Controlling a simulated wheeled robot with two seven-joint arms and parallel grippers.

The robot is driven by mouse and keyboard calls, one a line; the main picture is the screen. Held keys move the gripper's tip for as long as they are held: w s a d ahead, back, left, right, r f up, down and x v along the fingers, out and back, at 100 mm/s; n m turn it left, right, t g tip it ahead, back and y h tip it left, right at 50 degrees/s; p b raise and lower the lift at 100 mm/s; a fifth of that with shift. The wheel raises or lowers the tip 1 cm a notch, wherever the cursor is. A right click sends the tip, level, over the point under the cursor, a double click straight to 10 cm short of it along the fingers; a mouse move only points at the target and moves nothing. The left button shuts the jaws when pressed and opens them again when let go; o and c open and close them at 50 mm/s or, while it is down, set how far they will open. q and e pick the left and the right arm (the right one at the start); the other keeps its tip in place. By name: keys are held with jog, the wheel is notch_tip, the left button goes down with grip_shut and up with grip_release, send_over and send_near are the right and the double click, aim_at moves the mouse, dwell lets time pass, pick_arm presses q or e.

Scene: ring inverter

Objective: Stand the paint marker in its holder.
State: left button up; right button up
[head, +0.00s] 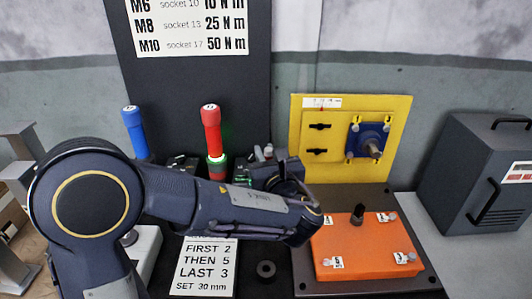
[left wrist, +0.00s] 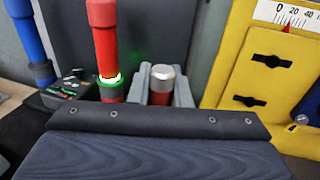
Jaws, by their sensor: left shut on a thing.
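My left arm comes in from the left in the head view and reaches over the bench. Its gripper (head: 266,158) is partly hidden behind my own arm. In the left wrist view, the grey fingers (left wrist: 161,92) stand on both sides of a short red cylinder with a silver top, which I take as the paint marker (left wrist: 161,76). The gripper is shut on it, and it looks about upright. Its lower part is hidden by my dark gripper housing. I cannot make out the marker's holder for sure. My right gripper is in neither view.
A red-handled tool (head: 211,130) with a glowing green ring and a blue-handled tool (head: 134,130) stand at the back. A yellow panel (head: 317,130), an orange block (head: 350,258) and a dark cabinet (head: 470,165) are to the right. A small black ring (head: 266,269) lies in front.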

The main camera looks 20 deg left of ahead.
pick_arm(q)
notch_tip(320, 180, down, 10)
jog(key=b, duration=0.7)
jog(key=shift+r+b, duration=0.25)
jog(key=shift+b, duration=0.05)
jog(key=shift+f, duration=0.2)
jog(key=o, duration=0.9)
jog(key=shift+c, duration=0.2)
